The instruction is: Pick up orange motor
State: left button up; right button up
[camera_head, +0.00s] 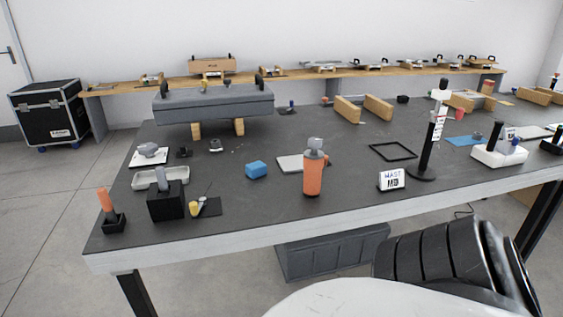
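An orange cylinder with a grey top (313,176), which looks like the orange motor, stands upright on the dark table (270,208) near its front edge, about the middle of the view. A smaller orange piece (105,200) stands in a black holder at the table's left front corner. Neither of my grippers shows in the head view. Nothing is touching the orange cylinder.
A black box (166,202) stands to the left.

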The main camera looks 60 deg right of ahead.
aim_at(313, 164)
jog(key=z, duration=0.55)
jog(key=i, duration=0.85)
jog(key=z, duration=1)
jog(key=i, duration=0.2)
jog(key=z, duration=0.25)
